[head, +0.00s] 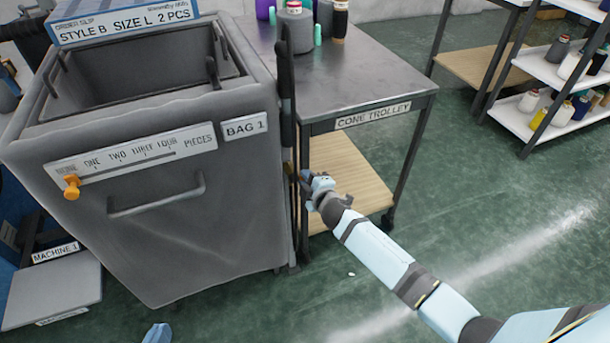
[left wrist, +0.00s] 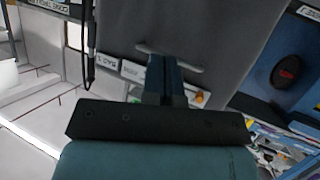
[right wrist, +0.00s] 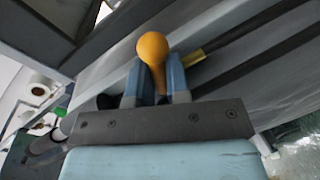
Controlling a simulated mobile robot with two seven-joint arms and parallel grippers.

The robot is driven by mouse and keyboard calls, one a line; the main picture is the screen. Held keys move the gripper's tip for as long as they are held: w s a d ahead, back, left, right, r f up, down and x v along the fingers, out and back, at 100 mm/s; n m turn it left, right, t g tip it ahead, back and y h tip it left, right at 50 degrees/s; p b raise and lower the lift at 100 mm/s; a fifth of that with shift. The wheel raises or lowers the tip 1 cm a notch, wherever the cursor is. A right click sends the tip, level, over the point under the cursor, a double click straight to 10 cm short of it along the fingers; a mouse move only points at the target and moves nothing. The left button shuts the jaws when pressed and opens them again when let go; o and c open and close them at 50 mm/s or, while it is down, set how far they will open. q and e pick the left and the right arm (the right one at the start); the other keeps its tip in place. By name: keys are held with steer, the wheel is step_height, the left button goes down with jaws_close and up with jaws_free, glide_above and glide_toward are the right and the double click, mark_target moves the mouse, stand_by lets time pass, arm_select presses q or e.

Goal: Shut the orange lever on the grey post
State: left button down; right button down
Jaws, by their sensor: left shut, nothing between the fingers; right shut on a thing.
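The orange lever (right wrist: 153,47) shows in the right wrist view as a round knob on a tapering stem. My right gripper (right wrist: 159,84) is shut on that stem, with a finger on each side. In the head view my right gripper (head: 306,180) is beside the bag cart's right edge, low by the dark upright. The lever cannot be made out there. I cannot tell which bar is the grey post or how far the lever is turned. My left gripper (left wrist: 166,78) is shut and empty, pointing towards the grey bag's front in the left wrist view.
The grey bag (head: 240,210) has a handle and a count scale with a separate orange slider (head: 72,187). The cone trolley (head: 400,97) stands close to its right, with cones on top. White shelves (head: 515,115) are at the right. Green floor is open in front.

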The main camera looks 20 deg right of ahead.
arm_select(q)
steer(key=shift+s+a+f+g+p, duration=0.35)
steer(key=shift+a+f+g+p, duration=0.15)
steer(key=shift+p, duration=0.4)
arm_select(e)
steer(key=shift+d+r+n+h, duration=0.2)
steer(key=shift+d+n+h, duration=0.15)
steer(key=shift+n, duration=0.5)
steer(key=shift+d+r+n+h, duration=0.2)
steer(key=shift+n+h, duration=0.15)
steer(key=shift+n, duration=0.5)
arm_select(q)
steer(key=shift+d, duration=0.1)
arm_select(e)
steer(key=c, duration=1.2)
jaws_free()
steer(key=shift+d, duration=0.1)
steer(key=shift+o, duration=0.5)
steer(key=shift+r, duration=0.1)
arm_select(q)
steer(key=shift+a+r+y+p, duration=0.15)
steer(key=shift+y+p, duration=0.25)
steer(key=shift+p, duration=0.75)
arm_select(e)
steer(key=s+r, duration=0.3)
steer(key=s, duration=1)
steer(key=shift+s, duration=0.35)
